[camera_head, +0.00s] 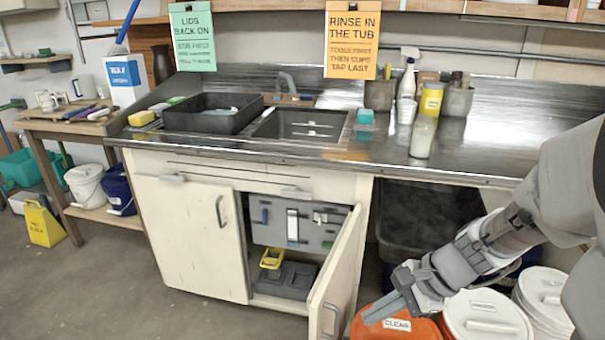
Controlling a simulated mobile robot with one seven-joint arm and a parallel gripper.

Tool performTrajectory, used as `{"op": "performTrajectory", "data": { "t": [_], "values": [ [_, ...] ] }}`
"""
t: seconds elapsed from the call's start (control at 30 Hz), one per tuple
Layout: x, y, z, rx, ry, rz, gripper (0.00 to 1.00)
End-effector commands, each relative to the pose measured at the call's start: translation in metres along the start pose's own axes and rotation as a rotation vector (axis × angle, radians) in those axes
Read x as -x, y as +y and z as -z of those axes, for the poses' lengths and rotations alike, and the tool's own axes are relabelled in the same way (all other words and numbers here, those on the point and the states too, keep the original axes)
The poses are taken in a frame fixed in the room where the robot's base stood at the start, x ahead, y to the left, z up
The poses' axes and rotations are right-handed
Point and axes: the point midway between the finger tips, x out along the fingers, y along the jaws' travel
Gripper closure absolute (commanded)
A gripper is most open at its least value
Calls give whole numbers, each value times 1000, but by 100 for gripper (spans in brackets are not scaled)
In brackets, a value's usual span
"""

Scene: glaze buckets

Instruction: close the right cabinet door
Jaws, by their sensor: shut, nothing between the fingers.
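The right cabinet door (335,268) under the sink counter stands open, swung out toward me, with a metal handle (331,320) on its outer face. The left cabinet door (190,234) is closed. Inside the open cabinet, a grey panel with small tools (285,232) stands at the back, and a dark case (285,281) and a yellow item (271,258) sit on the cabinet floor. My gripper (372,315) is shut and empty, to the right of the open door and above an orange bucket lid. I cannot tell the exact gap between gripper and door.
A dark bin (428,219) is under the counter. The counter (380,162) overhangs the cabinet. The floor (140,294) in front of the left door is clear.

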Motion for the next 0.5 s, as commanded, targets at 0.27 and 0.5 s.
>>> {"op": "performTrajectory", "data": {
  "t": [0.27, 0.5],
  "values": [
    [-6, -16, 40, -490, -134, 82, 100],
    [-14, -18, 55, -635, -169, 113, 100]
  ]
}}
